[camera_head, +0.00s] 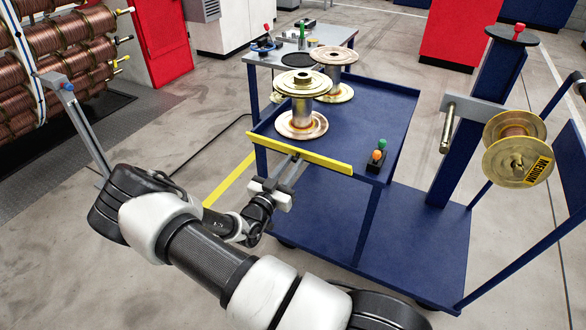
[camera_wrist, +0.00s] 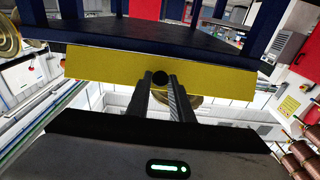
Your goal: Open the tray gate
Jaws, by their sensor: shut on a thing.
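The yellow tray gate (camera_head: 318,160) runs along the near edge of the blue tray (camera_head: 385,112) as a long bar. In the wrist view the gate (camera_wrist: 110,66) fills the middle, with a dark round knob (camera_wrist: 161,77) on its face. My gripper (camera_head: 296,158) reaches the gate from the near side. In the wrist view my gripper (camera_wrist: 161,80) has its fingers close together, shut on the knob. In the head view the knob is hidden by the fingers.
Two metal spools stand on the tray, one nearer (camera_head: 302,107) and one farther (camera_head: 335,72). A button box (camera_head: 377,160) sits at its right. A spool labelled MEDIUM (camera_head: 512,155) hangs at right. A rack of copper spools (camera_head: 60,65) stands at left.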

